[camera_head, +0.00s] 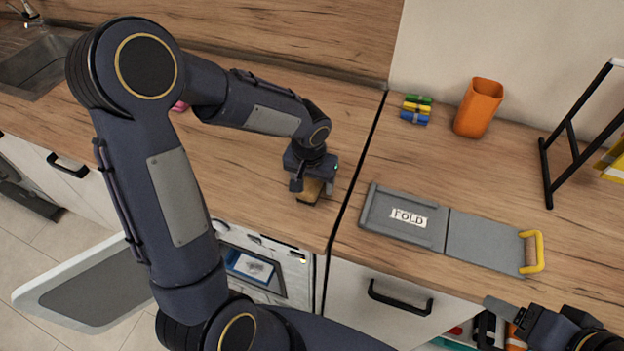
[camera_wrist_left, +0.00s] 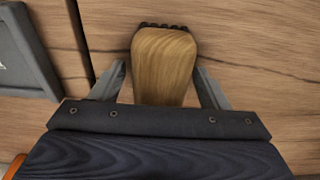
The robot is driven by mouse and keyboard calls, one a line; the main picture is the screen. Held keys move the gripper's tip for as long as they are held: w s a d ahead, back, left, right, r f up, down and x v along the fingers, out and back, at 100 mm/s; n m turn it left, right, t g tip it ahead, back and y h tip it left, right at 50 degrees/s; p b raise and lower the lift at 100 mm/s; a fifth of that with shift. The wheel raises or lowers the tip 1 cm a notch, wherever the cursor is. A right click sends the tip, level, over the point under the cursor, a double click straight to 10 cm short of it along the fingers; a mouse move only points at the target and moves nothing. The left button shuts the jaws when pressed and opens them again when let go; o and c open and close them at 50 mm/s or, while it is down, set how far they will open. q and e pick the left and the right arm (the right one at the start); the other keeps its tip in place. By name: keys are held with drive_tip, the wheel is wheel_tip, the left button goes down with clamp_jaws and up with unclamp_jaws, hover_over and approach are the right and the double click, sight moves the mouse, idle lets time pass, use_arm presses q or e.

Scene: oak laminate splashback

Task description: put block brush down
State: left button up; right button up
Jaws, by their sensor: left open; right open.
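The block brush (camera_wrist_left: 163,64) has a wooden body with dark bristles showing at its far edge. It rests on the wooden worktop, and in the head view its wooden part (camera_head: 309,191) shows just below my left gripper (camera_head: 307,184), near the seam. In the left wrist view the brush lies between the two spread fingers of my left gripper (camera_wrist_left: 163,85), with a gap visible near the fingertips. The near end of the brush is hidden by the gripper's body. My right gripper (camera_head: 496,318) is open at the lower right, in front of the worktop's edge.
A grey folding board (camera_head: 484,240) marked FOLD, with a yellow-framed handle (camera_head: 532,251), lies right of the seam. An orange cup (camera_head: 478,107), coloured clips (camera_head: 416,110) and a black rack (camera_head: 570,145) stand behind. The sink (camera_head: 38,65) is far left. An appliance door (camera_head: 85,285) hangs open below.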

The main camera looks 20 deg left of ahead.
sight(310, 183)
use_arm(q)
wheel_tip(310, 183, up, 12)
drive_tip(key=s, duration=0.2)
drive_tip(key=s+r+n+t+h, duration=0.1)
drive_tip(key=s+t+h, duration=0.2)
drive_tip(key=s, duration=1.4)
drive_tip(key=shift+s+d+r+t+h, duration=0.15)
drive_tip(key=shift+s+r+t+h, duration=0.2)
drive_tip(key=shift+t, duration=0.25)
